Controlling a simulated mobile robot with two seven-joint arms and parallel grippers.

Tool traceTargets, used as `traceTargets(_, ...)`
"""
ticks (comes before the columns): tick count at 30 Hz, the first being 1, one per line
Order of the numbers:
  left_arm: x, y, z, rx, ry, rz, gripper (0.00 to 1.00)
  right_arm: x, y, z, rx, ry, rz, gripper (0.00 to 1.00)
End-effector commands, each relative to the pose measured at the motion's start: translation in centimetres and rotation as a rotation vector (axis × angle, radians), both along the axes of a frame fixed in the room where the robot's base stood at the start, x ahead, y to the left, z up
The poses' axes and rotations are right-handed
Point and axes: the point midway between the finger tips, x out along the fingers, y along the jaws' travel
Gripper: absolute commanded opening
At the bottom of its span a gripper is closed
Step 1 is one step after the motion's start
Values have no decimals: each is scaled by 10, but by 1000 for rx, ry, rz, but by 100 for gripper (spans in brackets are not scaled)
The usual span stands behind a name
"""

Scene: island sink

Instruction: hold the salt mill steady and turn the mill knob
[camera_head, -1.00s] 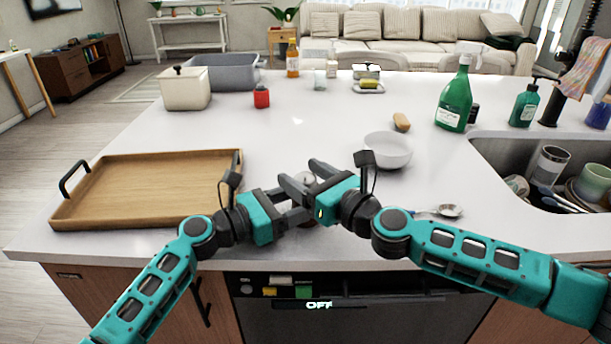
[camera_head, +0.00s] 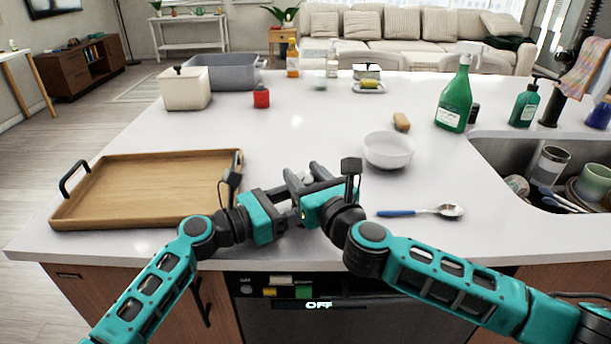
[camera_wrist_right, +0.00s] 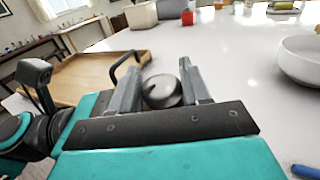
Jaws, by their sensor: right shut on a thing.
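The salt mill stands near the counter's front edge, mostly hidden behind my grippers. In the right wrist view the round, silvery mill knob (camera_wrist_right: 161,91) sits between the two fingers of my right gripper (camera_wrist_right: 160,85). My right gripper also shows in the head view (camera_head: 305,174), shut on the knob from above. My left gripper (camera_head: 296,204) comes in from the left, low beside the mill. Its fingers are partly covered by my right gripper, so its grip on the mill body is hidden.
A wooden tray (camera_head: 145,188) lies to the left. A white bowl (camera_head: 388,150) and a blue-handled spoon (camera_head: 420,211) lie to the right. A green bottle (camera_head: 454,100) stands near the sink (camera_head: 525,205). The counter behind the grippers is clear.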

Motion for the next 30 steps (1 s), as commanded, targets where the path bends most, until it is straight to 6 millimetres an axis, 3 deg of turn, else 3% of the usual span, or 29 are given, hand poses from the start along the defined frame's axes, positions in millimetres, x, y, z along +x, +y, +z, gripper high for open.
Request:
traceTargets(8,-1,-1,-1,-1,4,-2,23,-1,1,1,4,2,-136,16)
traceTargets(19,-1,-1,-1,1,2,-2,23,0,-1,1,0,2,-154,16)
traceTargets(20,-1,-1,-1,1,2,-2,23,0,-1,1,0,2,-154,48)
traceTargets(26,-1,0,-1,1,2,-1,23,0,-1,1,-1,3,-153,67)
traceTargets(30,0,0,-1,1,2,-1,23,0,-1,0,-2,3,-153,69)
